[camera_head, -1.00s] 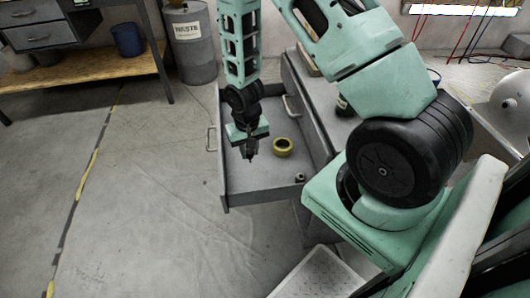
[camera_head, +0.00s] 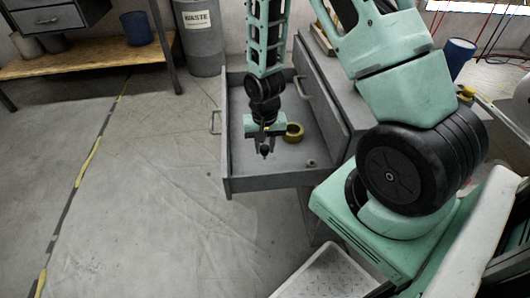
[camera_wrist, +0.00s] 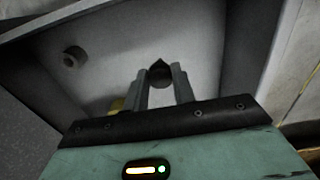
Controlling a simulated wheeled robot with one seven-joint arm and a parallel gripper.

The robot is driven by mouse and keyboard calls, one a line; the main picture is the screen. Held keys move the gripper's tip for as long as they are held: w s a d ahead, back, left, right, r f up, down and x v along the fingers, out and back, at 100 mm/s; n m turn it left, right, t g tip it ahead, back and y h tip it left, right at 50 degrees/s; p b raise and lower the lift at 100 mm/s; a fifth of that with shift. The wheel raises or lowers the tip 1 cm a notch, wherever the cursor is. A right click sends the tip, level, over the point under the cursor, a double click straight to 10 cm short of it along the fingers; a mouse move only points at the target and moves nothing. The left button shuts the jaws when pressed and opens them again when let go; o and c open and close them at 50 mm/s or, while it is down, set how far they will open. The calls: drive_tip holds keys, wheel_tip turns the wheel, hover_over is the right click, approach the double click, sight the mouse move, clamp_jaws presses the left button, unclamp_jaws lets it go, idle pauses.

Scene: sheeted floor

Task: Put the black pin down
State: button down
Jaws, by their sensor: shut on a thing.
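My gripper (camera_head: 265,150) points down over the open grey drawer (camera_head: 243,183). In the wrist view my gripper (camera_wrist: 162,82) is shut on the black pin (camera_wrist: 160,70), a small dark piece with a pointed end between the fingertips. The pin also shows as a small dark tip in the head view (camera_head: 265,153). It is held above the drawer floor; the exact height is hard to tell.
A yellow ring (camera_head: 294,132) lies in the drawer just right of my gripper, partly hidden in the wrist view. A small grey nut-like part (camera_head: 311,163) lies near the drawer's front right. The drawer's left part is clear.

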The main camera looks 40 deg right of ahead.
sight(265, 147)
drive_tip(key=shift+f+b, duration=0.3)
drive_tip(key=shift+f, duration=1.15)
drive_tip(key=shift+f, duration=0.1)
drive_tip(key=c, duration=1.1)
unclamp_jaws()
drive_tip(key=shift+c, duration=0.2)
wheel_tip(265, 147, up, 12)
drive_tip(key=p, duration=0.3)
drive_tip(key=s+a+r+n, duration=0.2)
drive_tip(key=a+r+n, duration=0.3)
drive_tip(key=a, duration=0.4)
drive_tip(key=s+a+r+n, duration=0.9)
drive_tip(key=s+a+r, duration=0.2)
drive_tip(key=s+a, duration=0.2)
drive_tip(key=s, duration=0.2)
drive_tip(key=shift+s+a+r+n+y, duration=0.3)
drive_tip(key=shift+s+r, duration=0.1)
